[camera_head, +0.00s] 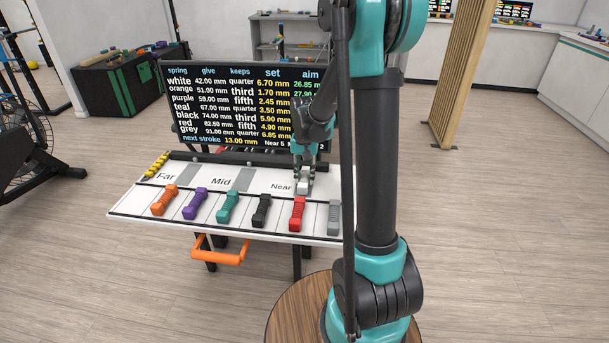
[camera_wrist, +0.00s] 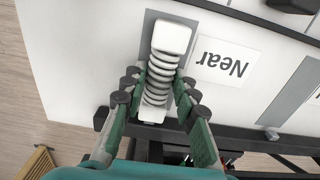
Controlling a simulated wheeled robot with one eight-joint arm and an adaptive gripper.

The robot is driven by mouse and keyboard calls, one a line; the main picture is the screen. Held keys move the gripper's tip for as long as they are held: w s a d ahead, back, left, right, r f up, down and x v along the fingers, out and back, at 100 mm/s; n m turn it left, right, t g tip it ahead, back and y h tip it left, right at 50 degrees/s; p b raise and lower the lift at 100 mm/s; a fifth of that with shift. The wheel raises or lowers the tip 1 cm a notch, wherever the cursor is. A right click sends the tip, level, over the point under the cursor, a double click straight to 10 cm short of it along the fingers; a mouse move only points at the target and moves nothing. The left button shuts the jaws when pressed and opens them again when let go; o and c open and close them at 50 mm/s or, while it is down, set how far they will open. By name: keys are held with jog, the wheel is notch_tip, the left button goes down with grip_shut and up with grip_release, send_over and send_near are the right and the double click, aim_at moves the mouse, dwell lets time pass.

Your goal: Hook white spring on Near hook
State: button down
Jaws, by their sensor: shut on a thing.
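The white spring (camera_wrist: 161,76), a coil between two white end blocks, is between the fingers of my gripper (camera_wrist: 158,90) in the wrist view. My gripper is shut on its coil. The spring lies along a grey strip (camera_wrist: 205,27) beside the Near label (camera_wrist: 222,62). Its lower block is close to the dark rail (camera_wrist: 240,134). I cannot make out the Near hook, nor whether the spring touches it. In the head view my gripper (camera_head: 305,172) holds the white spring (camera_head: 303,187) at the right of the white board, just right of the Near label (camera_head: 281,187).
Orange (camera_head: 164,200), purple (camera_head: 195,203), teal (camera_head: 228,207), black (camera_head: 261,211), red (camera_head: 297,214) and grey (camera_head: 334,217) springs lie along the front of the white board (camera_head: 130,211). A black screen (camera_head: 230,110) stands behind. An orange handle (camera_head: 220,256) hangs below.

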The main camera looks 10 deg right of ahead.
jog(key=shift+f, duration=0.1)
jog(key=c, duration=1.1)
grip_release()
jog(key=shift+r, duration=5)
